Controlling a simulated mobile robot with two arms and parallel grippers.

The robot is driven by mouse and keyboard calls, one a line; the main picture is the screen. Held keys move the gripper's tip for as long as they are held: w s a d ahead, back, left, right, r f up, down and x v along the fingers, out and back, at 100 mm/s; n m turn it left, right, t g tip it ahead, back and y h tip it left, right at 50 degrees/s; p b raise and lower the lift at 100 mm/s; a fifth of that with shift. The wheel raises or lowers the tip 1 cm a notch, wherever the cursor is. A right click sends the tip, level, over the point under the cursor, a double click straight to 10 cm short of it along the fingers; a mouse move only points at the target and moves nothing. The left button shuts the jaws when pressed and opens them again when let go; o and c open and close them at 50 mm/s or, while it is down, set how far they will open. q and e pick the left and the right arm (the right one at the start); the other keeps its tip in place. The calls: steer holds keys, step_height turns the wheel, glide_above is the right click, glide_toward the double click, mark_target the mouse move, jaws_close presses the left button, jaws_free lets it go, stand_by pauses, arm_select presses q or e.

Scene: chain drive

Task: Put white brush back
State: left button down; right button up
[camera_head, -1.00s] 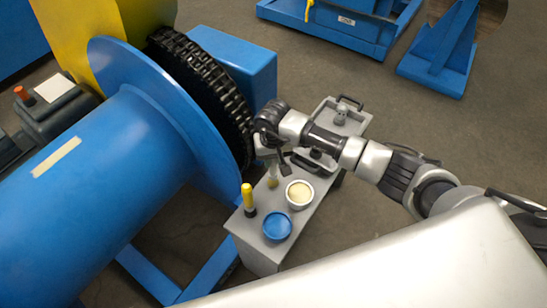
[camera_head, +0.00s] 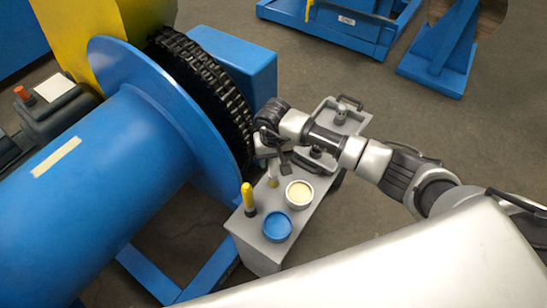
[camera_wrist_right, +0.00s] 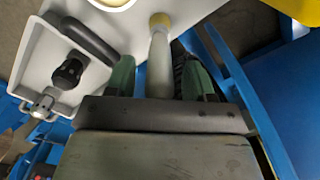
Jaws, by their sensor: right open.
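The white brush (camera_head: 272,180) stands roughly upright on the narrow grey bench, with a pale handle and a yellowish lower end. In the right wrist view the brush (camera_wrist_right: 160,60) lies between the two green fingers of my right gripper (camera_wrist_right: 158,80). The fingers are apart, with a visible gap on each side of the handle. In the head view my right gripper (camera_head: 274,152) is at the top of the brush and hides part of it. My left gripper is not in view.
The bench (camera_head: 262,253) also holds a cream-filled pot (camera_head: 299,194), a blue pot (camera_head: 277,227), a yellow-handled brush (camera_head: 248,198) and a grey tray (camera_head: 355,125) with tools. A blue drum flange (camera_head: 185,130) and black chain (camera_head: 208,75) stand close left.

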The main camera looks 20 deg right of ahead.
step_height(320, 180, up, 12)
steer(key=shift+f, duration=0.25)
stand_by(0.4)
